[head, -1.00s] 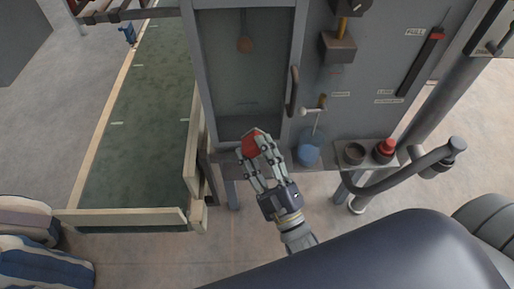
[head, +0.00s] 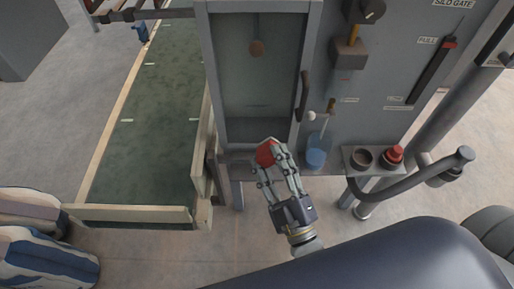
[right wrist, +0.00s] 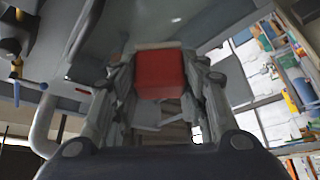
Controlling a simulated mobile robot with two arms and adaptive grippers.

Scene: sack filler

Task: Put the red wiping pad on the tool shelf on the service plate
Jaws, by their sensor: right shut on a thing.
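The red wiping pad (head: 266,152) is held between the fingers of my right gripper (head: 278,160), in front of the lower edge of the cabinet window. In the right wrist view the red pad (right wrist: 160,74) shows as a block between the fingertips. My right gripper is shut on it. A small grey shelf (head: 351,168) juts from the cabinet at the right. I cannot tell from the pictures which surface is the service plate. My left gripper is not in view.
A brown cup (head: 361,157) and a red-topped thing (head: 392,155) stand on the small shelf. A blue container (head: 316,157) with a white-knobbed tool is right of the pad. A door handle (head: 303,95) sticks out. Wooden boards (head: 199,170) edge the green floor at left.

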